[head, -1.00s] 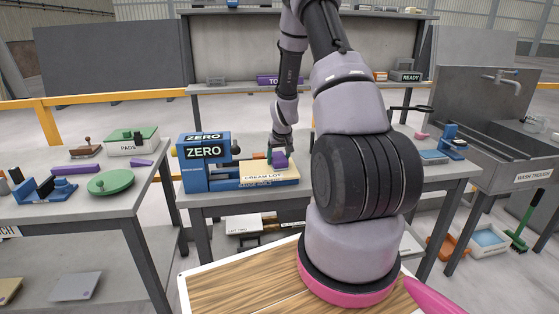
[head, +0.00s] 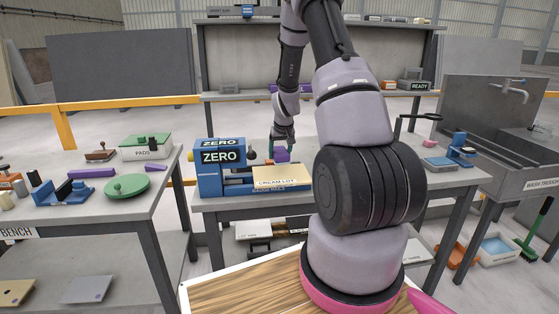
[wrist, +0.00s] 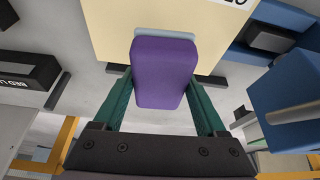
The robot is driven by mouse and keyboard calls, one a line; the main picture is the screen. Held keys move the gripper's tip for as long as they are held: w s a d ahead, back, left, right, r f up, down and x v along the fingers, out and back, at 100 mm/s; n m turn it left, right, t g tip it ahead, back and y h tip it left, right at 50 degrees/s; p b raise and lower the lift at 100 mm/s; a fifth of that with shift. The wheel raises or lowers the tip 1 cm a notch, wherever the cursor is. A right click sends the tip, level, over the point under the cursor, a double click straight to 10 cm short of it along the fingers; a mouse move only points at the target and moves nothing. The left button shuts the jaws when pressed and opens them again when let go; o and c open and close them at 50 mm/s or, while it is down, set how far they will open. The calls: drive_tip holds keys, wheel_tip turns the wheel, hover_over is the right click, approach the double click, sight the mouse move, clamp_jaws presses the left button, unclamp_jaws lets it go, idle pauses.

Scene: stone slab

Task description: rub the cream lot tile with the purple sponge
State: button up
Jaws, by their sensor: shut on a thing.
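The purple sponge (head: 282,155) is in my gripper (head: 281,146). The wrist view shows the sponge (wrist: 160,75) between the two green fingers of my gripper (wrist: 160,82), with a pale blue layer along its far edge. The cream lot tile (head: 283,172) lies flat at the front of the middle bench, its label facing me. In the wrist view the tile (wrist: 115,25) lies beyond the sponge, and the sponge overlaps its near edge. I cannot tell whether the sponge touches the tile.
A blue ZERO device (head: 221,172) stands right beside the tile on the left. A side bench (head: 100,210) at left holds a green PADS box (head: 146,153) and a green disc (head: 127,186). A wash trough (head: 485,140) is at right. The bench right of the tile is partly hidden by my arm.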

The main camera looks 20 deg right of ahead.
drive_tip(key=shift+r, duration=1.4)
